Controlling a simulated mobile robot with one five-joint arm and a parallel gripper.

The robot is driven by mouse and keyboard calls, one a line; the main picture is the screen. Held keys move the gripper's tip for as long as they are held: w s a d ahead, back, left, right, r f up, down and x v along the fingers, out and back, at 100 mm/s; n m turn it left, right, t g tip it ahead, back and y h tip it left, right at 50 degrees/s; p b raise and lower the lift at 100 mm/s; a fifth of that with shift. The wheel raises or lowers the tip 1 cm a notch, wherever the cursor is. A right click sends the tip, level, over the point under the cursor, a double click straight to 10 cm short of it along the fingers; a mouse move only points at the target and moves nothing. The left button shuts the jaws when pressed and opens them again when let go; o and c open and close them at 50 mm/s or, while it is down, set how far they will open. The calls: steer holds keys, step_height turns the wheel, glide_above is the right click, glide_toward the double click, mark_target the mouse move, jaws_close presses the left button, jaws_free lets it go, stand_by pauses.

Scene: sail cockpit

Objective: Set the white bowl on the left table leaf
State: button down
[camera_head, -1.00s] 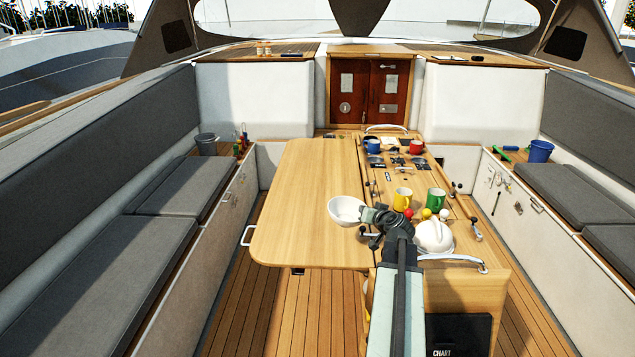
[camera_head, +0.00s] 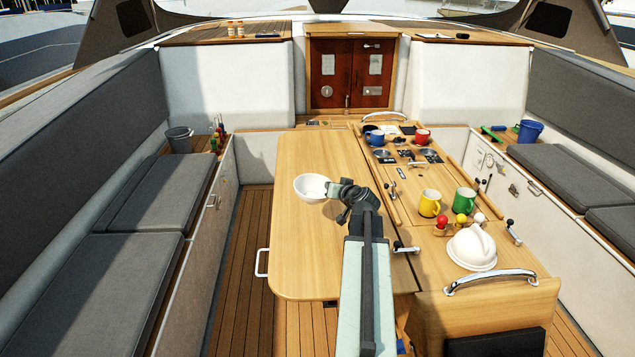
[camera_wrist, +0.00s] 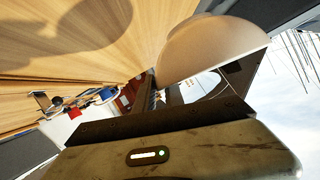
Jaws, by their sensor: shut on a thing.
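The white bowl (camera_head: 311,187) is held upright by its right rim in my gripper (camera_head: 330,190), over the left table leaf (camera_head: 300,250). In the wrist view the bowl (camera_wrist: 212,48) fills the upper right, and its underside appears apart from the wood. A round shadow (camera_wrist: 90,30) lies on the leaf there. My gripper is shut on the bowl's rim; the fingertips are partly hidden by my arm. The exact height of the bowl above the leaf is hard to tell.
Red (camera_head: 421,136) and blue (camera_head: 376,138) mugs stand farther back. The leaf around the bowl is clear.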

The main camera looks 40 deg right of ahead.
steer(key=s+d+f+n+y+b, duration=0.1)
steer(key=s+d+f+n+y, duration=0.1)
steer(key=s, duration=0.8)
steer(key=s+d+f+n+y+b, duration=0.1)
steer(key=s+n+y, duration=0.3)
steer(key=s, duration=0.7)
steer(key=shift+d+f+t+b, duration=0.3)
steer(key=shift+d+f+b, duration=0.05)
steer(key=shift+f+b, duration=0.3)
